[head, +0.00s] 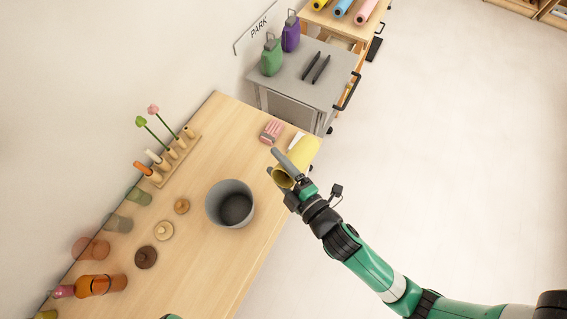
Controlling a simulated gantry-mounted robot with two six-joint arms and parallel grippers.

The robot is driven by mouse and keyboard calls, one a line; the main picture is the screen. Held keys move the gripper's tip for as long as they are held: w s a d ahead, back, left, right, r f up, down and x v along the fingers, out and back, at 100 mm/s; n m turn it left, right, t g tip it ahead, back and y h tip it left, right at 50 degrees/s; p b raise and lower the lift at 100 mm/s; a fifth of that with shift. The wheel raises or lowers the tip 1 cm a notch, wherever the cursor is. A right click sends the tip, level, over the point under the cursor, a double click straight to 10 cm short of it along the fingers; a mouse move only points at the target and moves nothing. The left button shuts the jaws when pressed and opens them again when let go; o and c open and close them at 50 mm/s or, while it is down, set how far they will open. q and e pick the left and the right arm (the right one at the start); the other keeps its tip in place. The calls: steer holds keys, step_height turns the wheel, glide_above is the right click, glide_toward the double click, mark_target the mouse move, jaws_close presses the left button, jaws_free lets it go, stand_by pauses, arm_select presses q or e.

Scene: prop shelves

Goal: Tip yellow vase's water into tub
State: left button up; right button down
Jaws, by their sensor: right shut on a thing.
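A yellow vase (306,151) is held in my right gripper (277,161), whose fingers are shut on it. The vase is tilted, with its open end toward the lower left, near the table's right edge. A grey tub (213,207) stands upright on the wooden table, to the lower left of the vase. The vase and the tub are apart. The tub looks dark inside, and I cannot tell whether it holds water. No water stream shows. My left gripper is not in view; only a small green piece shows at the bottom edge.
A wooden rack (182,153) with flowers stands by the wall. Round wooden lids (146,257), glasses and an orange bottle (93,286) occupy the table's left side. A pink striped box (271,131) lies behind the vase. A grey cart (330,92) with bottles stands beyond. Floor at right is clear.

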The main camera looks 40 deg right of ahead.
steer(key=w+a+f+b, duration=0.3)
steer(key=w+a+b, duration=0.5)
steer(key=w, duration=0.2)
steer(key=shift+a, duration=0.3)
stand_by(1.2)
steer(key=shift+f+n+b, duration=0.15)
steer(key=shift+n+b, duration=0.15)
stand_by(0.9)
steer(key=shift+f+n+t+b, duration=0.3)
steer(key=shift+f+b, duration=0.05)
steer(key=shift+b, duration=0.15)
steer(key=shift+f, duration=0.1)
stand_by(0.8)
steer(key=shift+a+f+n+b, duration=0.15)
steer(key=shift+f+n+b, duration=0.3)
steer(key=shift+b, duration=0.3)
steer(key=shift+f, duration=0.1)
stand_by(0.6)
steer(key=shift+a+f+n+t+b, duration=0.1)
steer(key=shift+f+n+t+b, duration=0.3)
steer(key=shift+b, duration=0.3)
